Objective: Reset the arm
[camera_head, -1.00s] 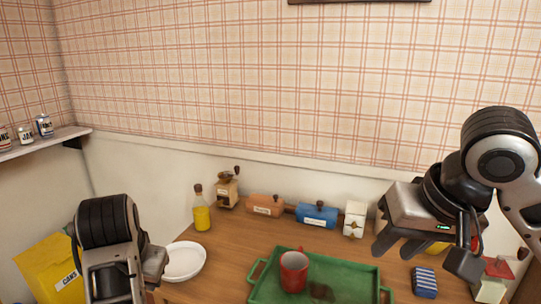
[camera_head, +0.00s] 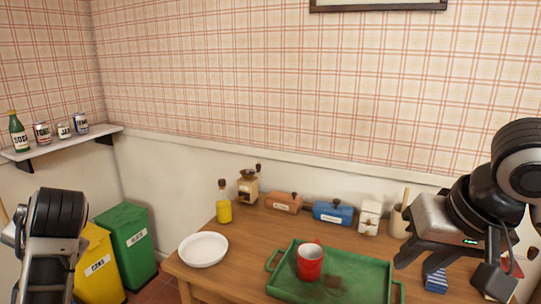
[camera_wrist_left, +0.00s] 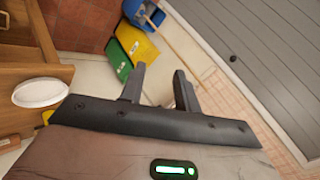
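My right gripper (camera_head: 448,268) hangs over the right end of the wooden table (camera_head: 225,285), fingers apart and nothing between them. My left arm is at the lower left in the head view; its fingers are not clear there. In the left wrist view my left gripper (camera_wrist_left: 160,85) has its two fingers apart, with no object between them. Beyond them are the floor and the bins. On the table a red mug (camera_head: 310,262) stands on a green tray (camera_head: 380,275). A white plate (camera_head: 203,249) lies to the left of the tray.
A yellow bin (camera_head: 98,265) and a green bin (camera_head: 130,240) stand left of the table. A wall shelf (camera_head: 60,147) holds a bottle and cans. A yellow bottle (camera_head: 224,208), a grinder (camera_head: 248,186) and canisters line the table's back. A blue striped item (camera_head: 436,281) is under my right gripper.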

